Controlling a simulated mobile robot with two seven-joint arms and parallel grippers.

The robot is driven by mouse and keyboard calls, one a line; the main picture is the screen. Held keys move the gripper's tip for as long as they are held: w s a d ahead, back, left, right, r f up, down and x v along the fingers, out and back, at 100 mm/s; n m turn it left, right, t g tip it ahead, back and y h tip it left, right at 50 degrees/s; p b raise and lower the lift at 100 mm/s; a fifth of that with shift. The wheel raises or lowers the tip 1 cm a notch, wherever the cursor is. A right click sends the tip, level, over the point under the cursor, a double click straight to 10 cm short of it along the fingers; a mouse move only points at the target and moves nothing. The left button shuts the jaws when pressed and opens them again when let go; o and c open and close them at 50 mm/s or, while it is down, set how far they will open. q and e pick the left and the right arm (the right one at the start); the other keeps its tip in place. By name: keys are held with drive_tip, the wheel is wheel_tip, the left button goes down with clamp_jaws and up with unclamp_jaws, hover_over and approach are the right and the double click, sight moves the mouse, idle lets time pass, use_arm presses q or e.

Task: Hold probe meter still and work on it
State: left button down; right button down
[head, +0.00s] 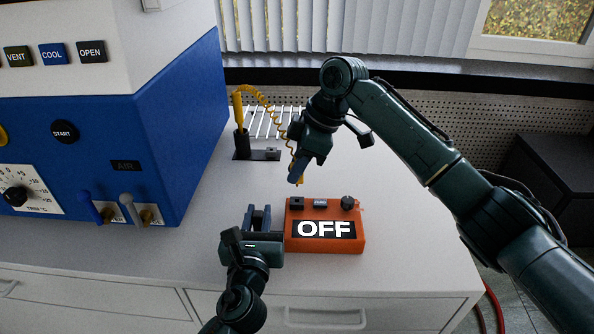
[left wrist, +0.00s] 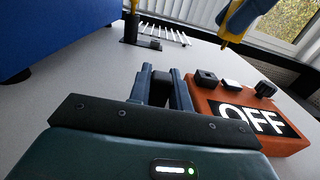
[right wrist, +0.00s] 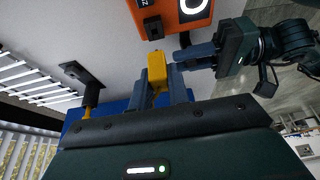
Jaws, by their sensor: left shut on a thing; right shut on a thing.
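The orange probe meter (head: 276,245) lies on the bench, and its display reads OFF. Its top has a black socket (head: 297,203), a button (head: 320,203) and a dark knob (head: 347,202). My left gripper (head: 258,214) is at the meter's left side, shut on a dark block (left wrist: 161,88) that appears to be the meter's grip; the join is partly hidden. My right gripper (head: 296,172) is above and behind the meter, shut on a yellow plug (right wrist: 157,72). The plug hangs in the air, apart from the socket (right wrist: 153,28).
A yellow coiled cord (head: 268,103) runs from the plug to a yellow probe (head: 238,110) in a black stand (head: 243,146). A white rack (head: 270,122) stands behind. Bench right of the meter is clear.

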use_arm(q)
drive_tip(key=shift+r, duration=0.1)
use_arm(e)
drive_tip(key=shift+r, duration=1.45)
use_arm(q)
drive_tip(key=c, duration=1.2)
unclamp_jaws()
